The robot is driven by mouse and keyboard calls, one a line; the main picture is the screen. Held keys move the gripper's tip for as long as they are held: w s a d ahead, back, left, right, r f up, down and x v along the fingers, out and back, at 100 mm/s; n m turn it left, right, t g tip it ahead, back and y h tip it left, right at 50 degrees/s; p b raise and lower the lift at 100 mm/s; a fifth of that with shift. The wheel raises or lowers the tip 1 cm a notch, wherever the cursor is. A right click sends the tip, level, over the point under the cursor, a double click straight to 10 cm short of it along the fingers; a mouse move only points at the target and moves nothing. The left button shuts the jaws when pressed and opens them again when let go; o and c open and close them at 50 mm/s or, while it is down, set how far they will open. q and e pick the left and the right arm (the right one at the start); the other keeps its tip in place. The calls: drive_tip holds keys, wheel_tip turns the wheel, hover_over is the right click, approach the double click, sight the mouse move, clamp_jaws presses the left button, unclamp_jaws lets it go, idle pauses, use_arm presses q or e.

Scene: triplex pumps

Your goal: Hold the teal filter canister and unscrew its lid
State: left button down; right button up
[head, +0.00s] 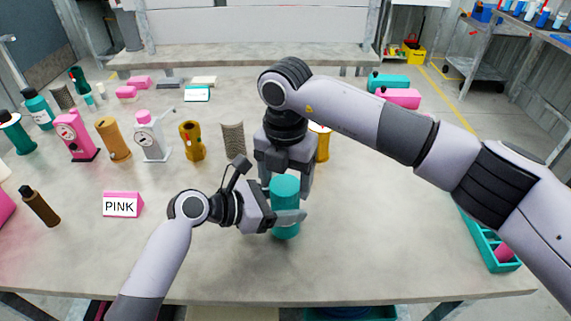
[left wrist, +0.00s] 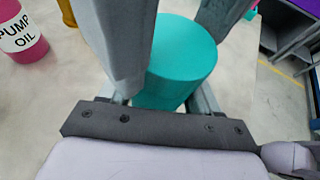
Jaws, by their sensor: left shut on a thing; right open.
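The teal canister (head: 285,228) stands upright near the middle front of the table in the head view; it also shows in the left wrist view (left wrist: 183,55). It is all one teal, and I cannot make out a seam between lid and body. My left gripper (head: 285,216) comes in from the left and is shut around the canister's body. My right gripper (head: 287,182) points down from above, open, with its fingers on either side of the canister's top. I cannot tell whether they touch it. Grey fingers hide parts of the canister in the left wrist view.
A pink sign (head: 122,204) reading PINK stands to the left. Several bottles and pump parts, including a pink pump (head: 75,135) and a grey cylinder (head: 233,139), stand behind it. A teal tray (head: 488,245) lies at the right edge. The front of the table is clear.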

drive_tip(key=shift+f, duration=0.35)
drive_tip(key=c, duration=0.9)
drive_tip(key=shift+o, duration=0.2)
drive_tip(key=shift+n, duration=1.7)
drive_tip(key=o, duration=1.2)
drive_tip(key=shift+c, duration=0.2)
drive_tip(key=shift+a, duration=0.2)
drive_tip(key=shift+s+r, duration=0.1)
drive_tip(key=shift+r, duration=0.05)
